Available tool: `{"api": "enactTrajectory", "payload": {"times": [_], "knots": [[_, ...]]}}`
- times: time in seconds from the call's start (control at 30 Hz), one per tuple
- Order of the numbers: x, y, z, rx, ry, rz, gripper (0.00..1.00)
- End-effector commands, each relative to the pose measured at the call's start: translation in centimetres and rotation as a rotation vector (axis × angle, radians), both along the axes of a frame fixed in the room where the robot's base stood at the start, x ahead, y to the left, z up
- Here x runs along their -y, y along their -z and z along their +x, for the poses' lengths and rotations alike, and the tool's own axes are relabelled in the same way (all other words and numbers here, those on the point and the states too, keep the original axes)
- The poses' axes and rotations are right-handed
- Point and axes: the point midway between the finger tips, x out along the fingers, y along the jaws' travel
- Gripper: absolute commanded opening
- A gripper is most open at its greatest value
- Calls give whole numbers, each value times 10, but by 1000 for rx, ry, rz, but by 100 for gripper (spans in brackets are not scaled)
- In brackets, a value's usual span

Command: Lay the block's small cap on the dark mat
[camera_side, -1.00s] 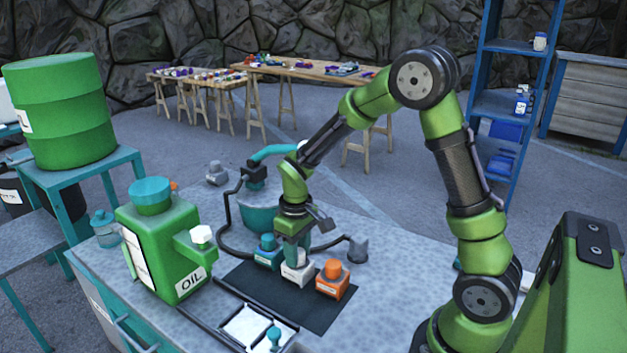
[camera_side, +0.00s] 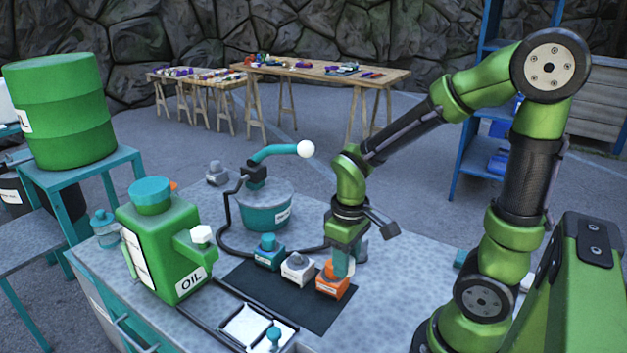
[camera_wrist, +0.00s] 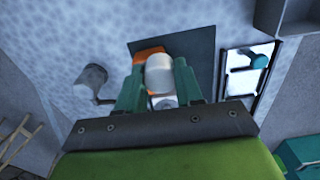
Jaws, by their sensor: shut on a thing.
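My gripper (camera_side: 340,264) is low over the orange block (camera_side: 327,288) on the right of the dark mat (camera_side: 272,290). In the wrist view, the fingertips (camera_wrist: 158,72) are shut on a pale, rounded piece (camera_wrist: 159,76) that looks like a small cap. The orange block (camera_wrist: 149,52) shows just beyond it. I cannot tell whether the pale piece touches that block. The top of the orange block is hidden. A white block (camera_side: 298,271) with a grey rounded top stands beside it, and a teal block (camera_side: 267,258) with a teal top stands farther left.
A green oil can (camera_side: 165,245) stands left of the mat. A white tray (camera_side: 248,324) with a small teal piece (camera_side: 273,337) lies in front. A teal tub (camera_side: 265,212) stands behind, with a white-tipped lever above. The front of the mat is bare.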

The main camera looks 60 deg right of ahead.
Motion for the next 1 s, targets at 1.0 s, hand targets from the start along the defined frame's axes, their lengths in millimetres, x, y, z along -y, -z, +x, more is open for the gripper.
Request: {"api": "enactTrajectory", "payload": {"times": [1.0], "knots": [[-56, 43, -27, 0, -1506, 0, 7]]}}
